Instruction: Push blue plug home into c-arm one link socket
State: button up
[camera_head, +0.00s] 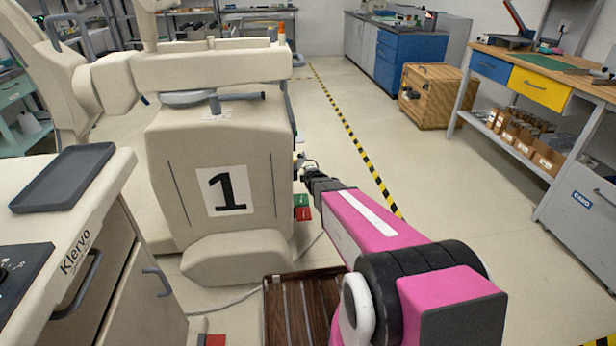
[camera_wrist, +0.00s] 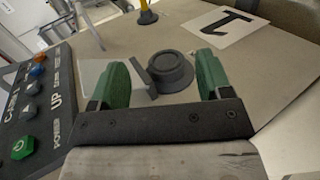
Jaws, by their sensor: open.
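The c-arm one (camera_head: 221,150) is a cream covered cart with a large "1" label (camera_head: 227,191). The label also shows in the wrist view (camera_wrist: 226,27). My gripper (camera_head: 308,172) is at the right side of this cart. In the wrist view my gripper (camera_wrist: 163,78) has its two green fingers apart. A dark grey round fitting (camera_wrist: 171,70) with a small flap beside it lies on the cart's face, between the fingers in the picture. I cannot tell whether it is the link socket or whether the fingers touch it. I cannot make out a blue plug.
A dark control panel (camera_wrist: 35,105) with a green power button (camera_wrist: 22,147) is left of my gripper in the wrist view. A slatted brown top (camera_head: 297,308) stands low in front. A cream cabinet (camera_head: 75,240) is at left. The floor (camera_head: 450,190) at right is clear.

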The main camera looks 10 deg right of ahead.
jog(key=v, duration=0.3)
jog(key=shift+s+r, duration=0.1)
jog(key=shift+s, duration=0.1)
